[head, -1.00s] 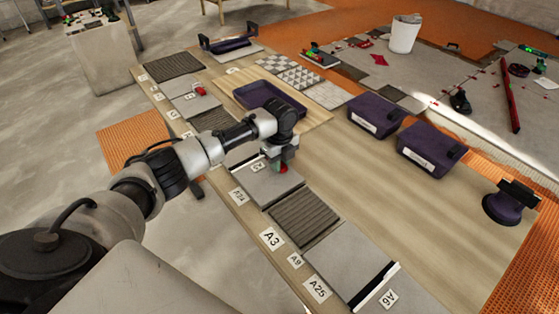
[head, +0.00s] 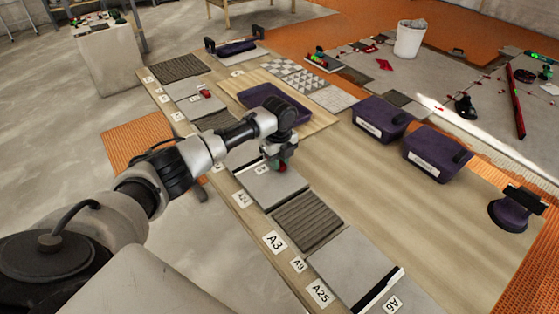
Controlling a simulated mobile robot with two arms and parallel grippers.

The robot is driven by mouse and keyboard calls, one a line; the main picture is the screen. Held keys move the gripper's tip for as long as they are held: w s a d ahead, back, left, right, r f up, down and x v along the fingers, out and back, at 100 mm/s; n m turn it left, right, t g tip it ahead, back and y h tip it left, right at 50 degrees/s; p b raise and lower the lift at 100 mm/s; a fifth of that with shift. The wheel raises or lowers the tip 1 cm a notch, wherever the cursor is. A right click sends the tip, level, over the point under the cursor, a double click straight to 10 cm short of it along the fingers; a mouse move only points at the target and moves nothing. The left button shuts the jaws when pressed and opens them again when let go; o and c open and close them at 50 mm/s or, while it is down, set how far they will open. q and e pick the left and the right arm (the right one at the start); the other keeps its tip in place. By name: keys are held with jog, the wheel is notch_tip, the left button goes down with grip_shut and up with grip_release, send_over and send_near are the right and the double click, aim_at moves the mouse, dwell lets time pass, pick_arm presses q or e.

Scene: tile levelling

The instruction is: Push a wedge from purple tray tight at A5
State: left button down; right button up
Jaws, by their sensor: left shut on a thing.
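My left gripper (head: 281,165) points down over the near edge row of tiles, shut on a small red wedge (head: 283,168) that is mostly hidden by the fingers. It is at the far edge of a plain grey tile (head: 270,190); I cannot tell whether the wedge touches the tile. A small label (head: 262,170) beside the gripper is too small to read surely, so I cannot confirm A5. The purple tray (head: 250,104) lies behind my left arm, partly hidden by it. My right gripper is not in view.
A ribbed grey-brown tile (head: 308,221) and another plain tile (head: 350,263) lie nearer, by labels A3 (head: 274,242) and A6 (head: 392,304). Two purple bins (head: 380,118) (head: 436,152) and a purple-black tool (head: 515,208) stand to the right. The table's middle is clear.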

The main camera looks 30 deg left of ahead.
pick_arm(q)
jog(key=shift+w+a, duration=0.25)
jog(key=shift+a, duration=0.35)
dwell(0.5)
jog(key=shift+w+a+r+b, duration=0.1)
jog(key=shift+w+a+b, duration=0.1)
jog(key=shift+a+b, duration=0.15)
dwell(0.5)
jog(key=c, duration=0.9)
grip_release()
jog(key=shift+s, duration=0.1)
notch_tip(320, 180, up, 11)
jog(key=shift+p, duration=0.3)
